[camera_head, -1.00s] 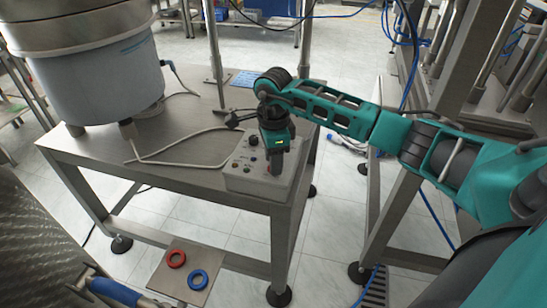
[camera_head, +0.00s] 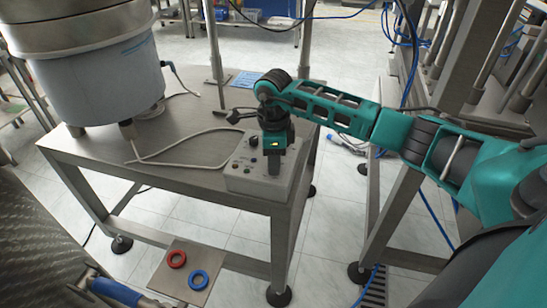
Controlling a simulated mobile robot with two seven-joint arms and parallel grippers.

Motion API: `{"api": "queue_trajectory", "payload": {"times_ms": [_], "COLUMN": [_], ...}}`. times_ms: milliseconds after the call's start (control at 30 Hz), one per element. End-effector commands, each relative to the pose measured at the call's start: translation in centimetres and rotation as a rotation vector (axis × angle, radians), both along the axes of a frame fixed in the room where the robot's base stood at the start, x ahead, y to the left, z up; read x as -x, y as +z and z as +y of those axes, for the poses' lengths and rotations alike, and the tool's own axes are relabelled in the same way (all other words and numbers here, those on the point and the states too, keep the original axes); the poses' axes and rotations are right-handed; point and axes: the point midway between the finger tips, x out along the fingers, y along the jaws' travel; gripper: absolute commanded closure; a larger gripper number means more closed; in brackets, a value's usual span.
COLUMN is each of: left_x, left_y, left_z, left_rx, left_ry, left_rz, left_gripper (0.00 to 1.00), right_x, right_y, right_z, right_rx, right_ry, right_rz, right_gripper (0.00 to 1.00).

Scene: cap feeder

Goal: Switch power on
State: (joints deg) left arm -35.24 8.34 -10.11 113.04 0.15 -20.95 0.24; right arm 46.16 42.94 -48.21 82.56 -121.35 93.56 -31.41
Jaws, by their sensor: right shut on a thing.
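The control box (camera_head: 248,182), light grey with several dark knobs or buttons on top, sits at the front right corner of the steel table. A dark knob (camera_head: 253,141) shows on its left rear part. My right gripper (camera_head: 273,170) points down onto the box's right part with its fingers at the top face. It is shut on a small part of the box, which the fingers hide, so I cannot tell its shape. My left gripper is not in view.
A large bowl feeder (camera_head: 95,75) stands on the steel table (camera_head: 180,130) at the left. A pale cable (camera_head: 165,158) runs from it to the box. A steel post (camera_head: 216,55) rises behind.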

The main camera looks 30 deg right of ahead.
Motion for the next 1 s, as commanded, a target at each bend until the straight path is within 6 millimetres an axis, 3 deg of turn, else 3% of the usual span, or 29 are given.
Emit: {"api": "queue_trajectory", "payload": {"times_ms": [600,1000], "left_x": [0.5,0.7], "left_y": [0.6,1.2], "left_z": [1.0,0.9], "left_rx": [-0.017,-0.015], "left_ry": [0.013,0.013], "left_rz": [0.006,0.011], "left_gripper": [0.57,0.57], "right_x": [0.1,0.0], "right_y": [0.2,0.1], "right_z": [0.0,0.1], "right_rx": [0.000,0.000], "right_ry": [-0.566,-0.797], "right_rz": [0.001,0.000], "right_gripper": [0.99,0.99]}}
